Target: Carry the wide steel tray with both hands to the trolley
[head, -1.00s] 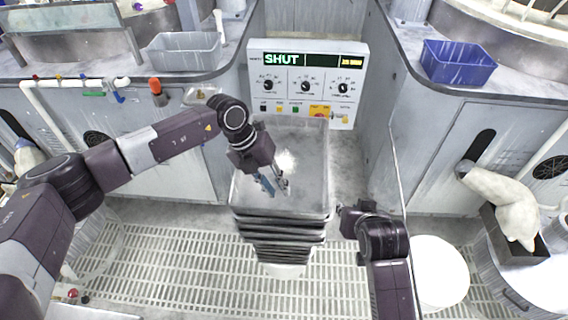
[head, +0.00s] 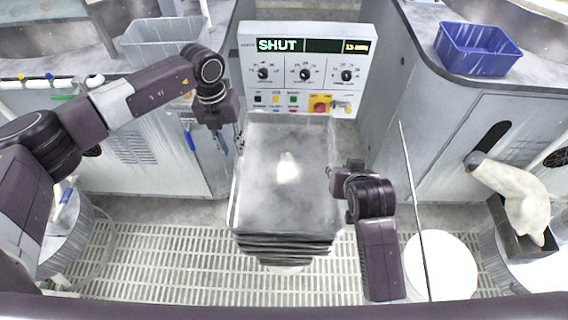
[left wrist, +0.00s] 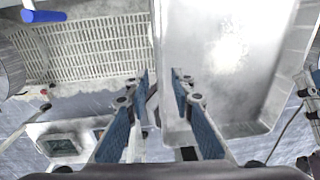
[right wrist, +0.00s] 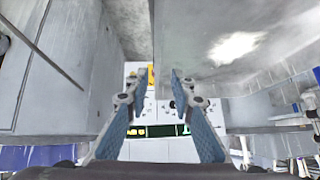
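The wide steel tray (head: 260,200) lies on top of a stack of similar trays (head: 285,250) in the middle of the head view. My left gripper (head: 231,142) points down at the tray's left rim. In the left wrist view its fingers (left wrist: 161,78) stand open on either side of the tray's edge (left wrist: 190,50). My right gripper (head: 333,172) is at the tray's right rim. In the right wrist view its fingers (right wrist: 158,78) are apart, with the tray's edge (right wrist: 190,50) between them. I cannot make out a trolley.
A control panel (head: 310,65) reading SHUT stands right behind the tray. Counters flank it, with a grey bin (head: 160,45) at left and a blue bin (head: 475,50) at right. A white round tub (head: 440,265) stands at right. Slatted floor (head: 170,250) lies around the stack.

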